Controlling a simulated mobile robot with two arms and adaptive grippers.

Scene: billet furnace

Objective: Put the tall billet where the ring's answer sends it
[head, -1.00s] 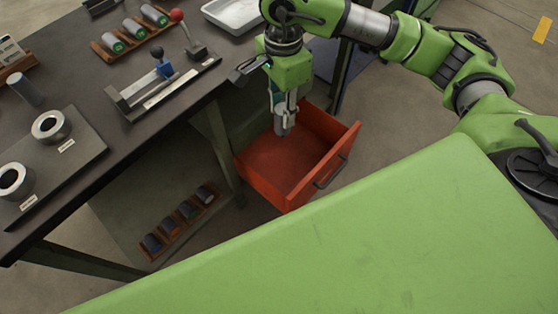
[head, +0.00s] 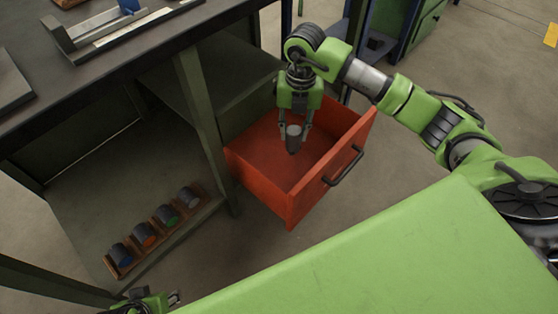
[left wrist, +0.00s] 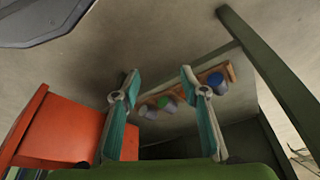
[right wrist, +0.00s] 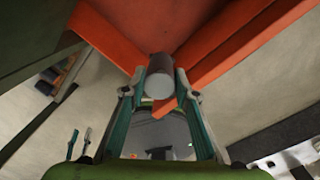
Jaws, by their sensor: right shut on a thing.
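My right gripper (head: 295,133) points down into the open red drawer (head: 297,200), shut on a grey cylindrical billet (head: 294,144). The billet's round end (right wrist: 159,85) shows between the fingertips in the right wrist view. The billet is inside the drawer's outline in the head view; I cannot tell whether it touches the floor. The drawer looks otherwise empty. My left gripper (head: 173,298) is low at the bottom edge of the head view. Its fingers (left wrist: 158,90) are apart and empty in the left wrist view. No ring shows now.
A wooden rack (head: 127,270) with several colour-banded billets lies on the lower shelf (head: 75,205). The dark bench top (head: 85,90) carries a metal slide fixture (head: 105,28). A bench leg (head: 203,125) stands left of the drawer. Open floor lies to the right.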

